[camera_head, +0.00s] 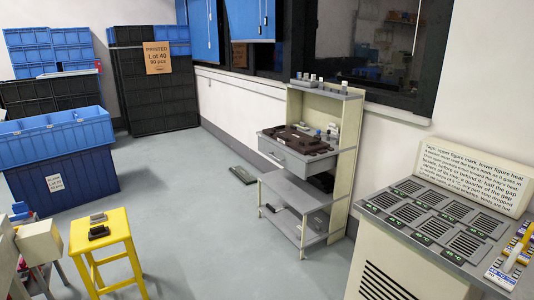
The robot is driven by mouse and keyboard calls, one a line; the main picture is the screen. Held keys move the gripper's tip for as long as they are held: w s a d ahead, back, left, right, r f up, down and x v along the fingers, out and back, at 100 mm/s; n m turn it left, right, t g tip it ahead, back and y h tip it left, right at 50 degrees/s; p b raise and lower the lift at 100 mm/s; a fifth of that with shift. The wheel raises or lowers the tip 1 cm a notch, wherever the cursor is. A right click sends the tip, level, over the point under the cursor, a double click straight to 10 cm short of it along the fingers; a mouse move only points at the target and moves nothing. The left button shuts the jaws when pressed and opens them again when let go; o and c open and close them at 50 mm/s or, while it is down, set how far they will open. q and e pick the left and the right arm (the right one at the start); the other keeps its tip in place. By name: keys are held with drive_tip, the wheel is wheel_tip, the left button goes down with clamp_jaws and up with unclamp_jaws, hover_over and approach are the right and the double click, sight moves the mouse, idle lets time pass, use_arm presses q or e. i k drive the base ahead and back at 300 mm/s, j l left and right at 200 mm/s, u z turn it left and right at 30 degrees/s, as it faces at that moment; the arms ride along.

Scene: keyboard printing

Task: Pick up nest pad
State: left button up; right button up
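I cannot tell for sure which thing is the nest pad. A small dark block (98,232) lies on the yellow stool (112,222) at the lower left, with a grey piece (97,218) just behind it. A dark flat pad-like piece (242,175) lies on the floor by the wall. A dark brown piece (295,138) lies on top of the grey drawer unit of the shelf. Neither of my grippers shows in the head view.
A cream shelf (349,130) stands at the wall. A grey-topped console (438,219) with slotted panels and a text board (466,182) fills the right. Blue crates (56,142) stand at the left, black crates (152,92) behind. The middle floor is free.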

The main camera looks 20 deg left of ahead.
sight(101, 217)
drive_tip(key=i+j+u, duration=0.15)
drive_tip(key=u, duration=0.25)
drive_tip(key=i+u, duration=0.6)
drive_tip(key=u, duration=0.25)
drive_tip(key=i+j+z, duration=0.1)
drive_tip(key=i, duration=0.4)
drive_tip(key=i+j+z, duration=0.1)
drive_tip(key=i+j, duration=0.2)
drive_tip(key=i, duration=0.15)
